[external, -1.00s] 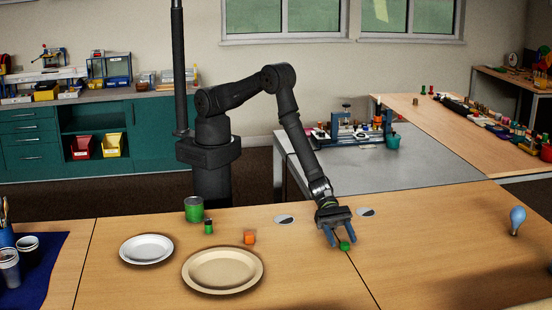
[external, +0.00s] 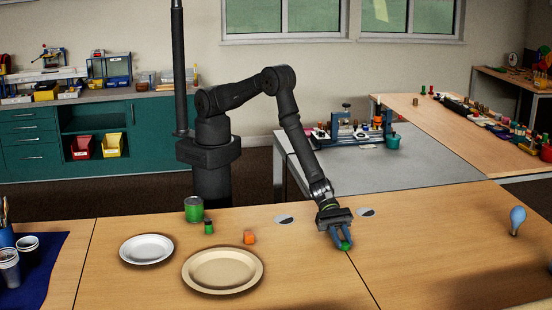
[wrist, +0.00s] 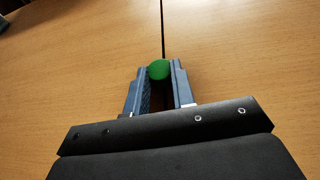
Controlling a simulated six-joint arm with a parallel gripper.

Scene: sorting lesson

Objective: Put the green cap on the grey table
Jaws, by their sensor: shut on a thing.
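The green cap (external: 346,246) is at the wooden table, between the fingertips of my gripper (external: 342,244). In the wrist view the green cap (wrist: 159,69) shows as a round green top at the finger ends, and my gripper (wrist: 160,76) is shut on it. I cannot tell whether the cap touches the wood or is slightly raised. The grey table (external: 430,163) stands behind the wooden table, to the right of my arm's base.
A blue device (external: 350,130) and a green cup (external: 392,141) stand at the grey table's back. A beige plate (external: 222,288), white plate (external: 147,250), orange block (external: 249,237), green can (external: 194,209) and small green jar (external: 209,227) are left. A blue bulb (external: 517,217) is right.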

